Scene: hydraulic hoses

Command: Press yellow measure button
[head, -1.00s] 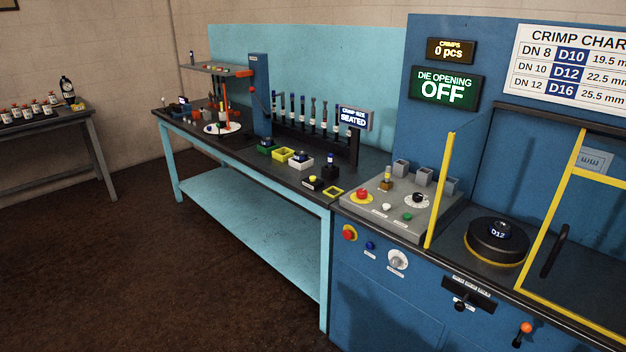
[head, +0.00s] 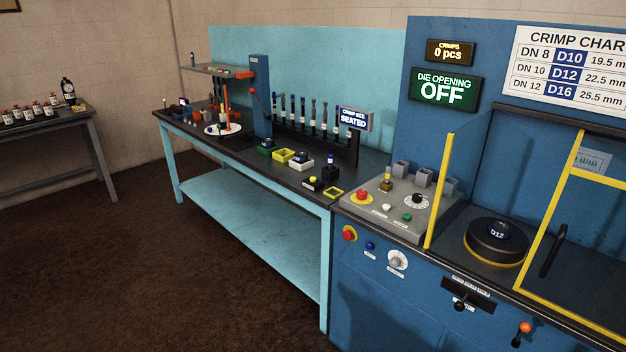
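A small black box with a yellow button (head: 312,180) on top stands near the front right of the blue workbench (head: 250,205). A small label shows on its front, too small to read. A flat yellow square frame (head: 333,193) lies just right of it. The crimp size sign (head: 353,118) above the bench reads "SEATED". Neither of my grippers is in view.
The blue crimping machine stands at the right, with a grey control panel (head: 385,222), a yellow upright post (head: 439,190) and a black D12 die (head: 496,240). Its display (head: 446,88) reads "DIE OPENING OFF". Brown floor (head: 130,270) is clear before the bench.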

